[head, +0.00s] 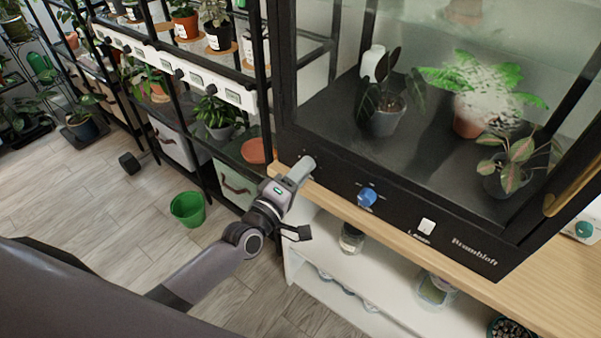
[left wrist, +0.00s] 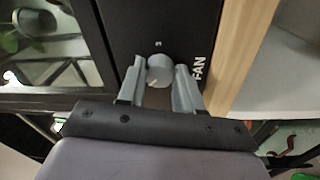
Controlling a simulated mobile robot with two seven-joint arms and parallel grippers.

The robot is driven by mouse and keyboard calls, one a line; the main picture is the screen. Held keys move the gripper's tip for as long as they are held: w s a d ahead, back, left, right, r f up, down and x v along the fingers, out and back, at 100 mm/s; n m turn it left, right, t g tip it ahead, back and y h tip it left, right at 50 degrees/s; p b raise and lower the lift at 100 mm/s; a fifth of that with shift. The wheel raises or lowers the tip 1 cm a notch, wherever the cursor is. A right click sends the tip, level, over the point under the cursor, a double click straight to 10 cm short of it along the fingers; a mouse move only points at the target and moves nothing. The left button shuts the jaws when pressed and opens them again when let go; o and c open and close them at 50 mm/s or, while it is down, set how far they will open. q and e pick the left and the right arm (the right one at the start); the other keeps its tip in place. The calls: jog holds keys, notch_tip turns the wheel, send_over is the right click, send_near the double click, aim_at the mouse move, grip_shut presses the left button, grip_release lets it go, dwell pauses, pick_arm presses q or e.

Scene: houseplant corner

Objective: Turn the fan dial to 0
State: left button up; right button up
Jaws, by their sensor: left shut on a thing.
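The fan dial (left wrist: 159,70) is a round grey knob on the black front panel of the glass plant cabinet (head: 400,190). The word FAN is printed beside it in the left wrist view. A pale pointer mark shows on the knob's lower left there, and a small character, too small to read surely, sits just above the knob. My left gripper (head: 301,170) is at the panel's left end, shut on the dial, one finger on each side; its fingers also show in the left wrist view (left wrist: 158,80). In the head view the gripper hides the dial. My right gripper is not in view.
A blue knob (head: 367,196) and a white switch (head: 427,226) sit farther right on the panel. Potted plants stand behind the glass. A wooden ledge (head: 340,205) runs below the panel. A black plant rack (head: 180,90) stands left; a green bucket (head: 187,208) is on the floor.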

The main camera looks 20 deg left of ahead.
pick_arm(q)
jog(key=n, duration=0.9)
jog(key=shift+r+n+y, duration=0.15)
jog(key=shift+n+y, duration=0.15)
jog(key=shift+y, duration=0.1)
dwell(0.4)
jog(key=o, duration=1)
jog(key=shift+o, duration=0.2)
jog(key=shift+s, duration=0.1)
jog(key=v, duration=0.7)
jog(key=shift+r, duration=0.1)
